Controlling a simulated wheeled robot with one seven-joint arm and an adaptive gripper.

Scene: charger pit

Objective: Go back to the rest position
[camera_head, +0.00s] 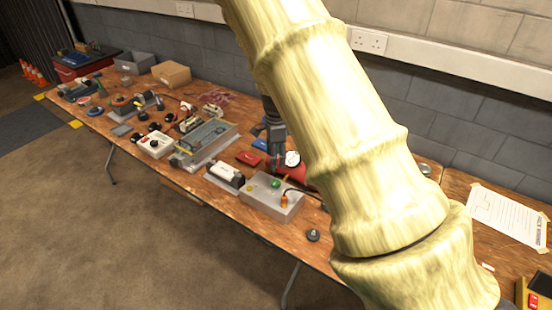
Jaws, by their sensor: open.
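My gripper (275,157) is dark and points down over the bench, above and behind a grey box with a green button (270,205). Its fingers look apart and nothing shows between them, though they are small in this view. My pale, wood-textured arm crosses the picture from the top middle to the bottom right and hides part of the bench behind it. A red item with a round dial (293,160) shows just right of the gripper, partly hidden by the arm.
The long wooden bench (225,205) stands against a grey block wall. A grey tray (208,140), a white boxed device (155,145), a cardboard box (171,74) and many small parts crowd it. A taped paper sheet (507,218) lies at right. Open floor (100,240) is at lower left.

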